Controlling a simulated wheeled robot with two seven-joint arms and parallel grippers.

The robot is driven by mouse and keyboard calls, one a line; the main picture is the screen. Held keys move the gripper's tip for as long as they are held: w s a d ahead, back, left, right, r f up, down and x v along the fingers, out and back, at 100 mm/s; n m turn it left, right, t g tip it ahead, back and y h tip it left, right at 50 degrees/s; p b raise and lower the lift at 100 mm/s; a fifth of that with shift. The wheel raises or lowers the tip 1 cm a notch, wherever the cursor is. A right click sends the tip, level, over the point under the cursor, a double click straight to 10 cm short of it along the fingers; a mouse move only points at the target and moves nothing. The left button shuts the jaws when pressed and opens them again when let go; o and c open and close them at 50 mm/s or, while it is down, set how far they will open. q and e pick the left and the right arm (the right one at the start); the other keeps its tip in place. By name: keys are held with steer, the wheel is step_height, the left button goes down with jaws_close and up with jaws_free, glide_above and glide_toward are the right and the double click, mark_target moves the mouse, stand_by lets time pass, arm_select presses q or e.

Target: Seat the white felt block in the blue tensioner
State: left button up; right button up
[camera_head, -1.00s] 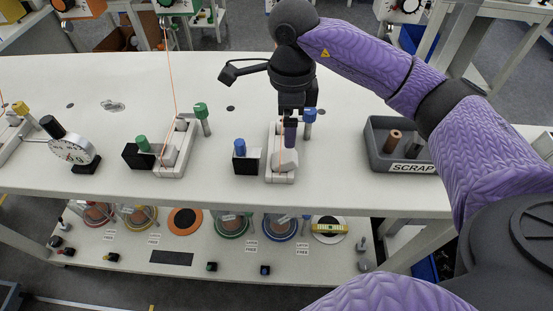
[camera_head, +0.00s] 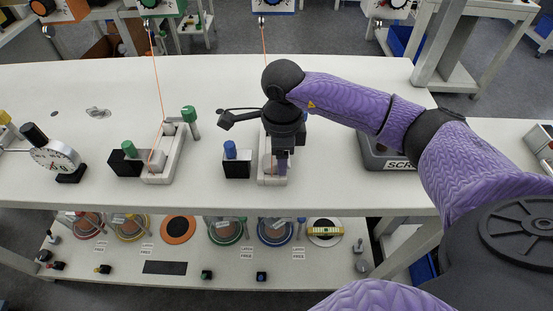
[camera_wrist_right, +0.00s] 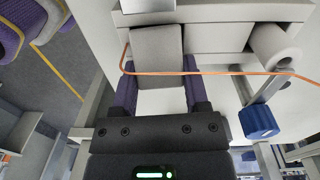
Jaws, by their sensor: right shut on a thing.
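The felt block (camera_wrist_right: 157,52) is pale grey-white and sits between the purple fingers of my right gripper (camera_wrist_right: 161,92) in the right wrist view. The gripper is shut on it. In the head view my right gripper (camera_head: 279,166) points down over the front part of the blue tensioner, a white channel-shaped base (camera_head: 271,181), and hides most of the block. An orange cord (camera_wrist_right: 220,72) crosses in front of the block in the wrist view. The tensioner's white roller (camera_wrist_right: 275,46) and blue knob (camera_wrist_right: 259,121) are to the right there. Whether the block touches the tensioner floor is unclear.
A black holder with a blue-topped plug (camera_head: 237,166) stands just left of the tensioner. The green tensioner (camera_head: 164,165) and a dial gauge (camera_head: 57,157) stand further left. A grey scrap bin (camera_head: 377,158) is to the right, partly behind my arm.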

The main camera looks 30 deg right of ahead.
jaws_close()
step_height(320, 180, up, 10)
steer(key=shift+r+p, duration=0.1)
steer(key=shift+p, duration=0.95)
step_height(320, 180, down, 10)
steer(key=shift+r+b, duration=0.1)
steer(key=shift+b, duration=0.8)
